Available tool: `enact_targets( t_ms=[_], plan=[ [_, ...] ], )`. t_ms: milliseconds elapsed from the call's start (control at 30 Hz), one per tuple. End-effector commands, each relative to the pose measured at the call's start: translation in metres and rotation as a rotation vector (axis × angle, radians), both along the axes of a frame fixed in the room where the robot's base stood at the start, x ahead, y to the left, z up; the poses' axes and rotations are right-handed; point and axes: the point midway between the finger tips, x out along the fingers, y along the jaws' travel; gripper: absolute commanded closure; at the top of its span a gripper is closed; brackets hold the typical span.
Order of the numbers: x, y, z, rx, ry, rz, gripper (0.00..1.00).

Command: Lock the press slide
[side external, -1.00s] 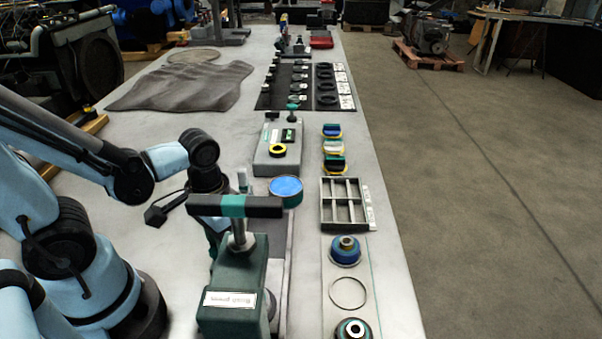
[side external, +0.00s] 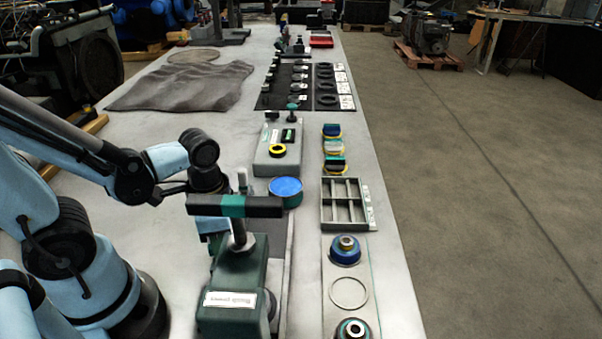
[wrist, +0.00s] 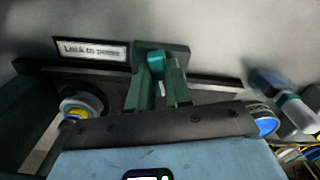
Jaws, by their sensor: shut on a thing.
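The green bench press (side external: 235,285) stands at the front of the bench, with a black handle bar (side external: 262,207) with a teal band on top. My gripper (wrist: 163,78) shows in the wrist view, its two green fingers closed around a small teal lock piece (wrist: 155,64) on a dark block. The fingers cover part of this piece. A sign reading roughly "Lock to press" (wrist: 90,50) stands just left of it. In the side view my wrist is behind the press and its handle, and my fingertips are hidden there.
Right of the press lie a blue bushing (side external: 345,250), a thin ring (side external: 348,292) and a grey divided tray (side external: 345,203). A blue-topped round tin (side external: 285,190) sits just behind the handle. The bench left of the grey mat (side external: 180,85) has free room.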

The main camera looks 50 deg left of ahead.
Motion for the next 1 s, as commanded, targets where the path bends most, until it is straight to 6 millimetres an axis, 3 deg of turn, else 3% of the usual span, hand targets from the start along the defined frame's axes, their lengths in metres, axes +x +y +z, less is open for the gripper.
enact_targets(
  t_ms=[300, 567, 900, 933, 1000],
  plan=[
    [0.0001, -0.0002, 0.0003, 0.0, 0.001, -0.019, 1.0],
    [0.0001, -0.0002, 0.0003, 0.0, 0.001, -0.283, 1.0],
    [0.0001, -0.0002, 0.0003, 0.0, 0.001, -0.243, 1.0],
    [0.0002, -0.0002, 0.0003, 0.0, 0.001, -0.243, 0.78],
    [0.0001, -0.0002, 0.0003, 0.0, 0.001, -0.242, 0.77]
  ],
)
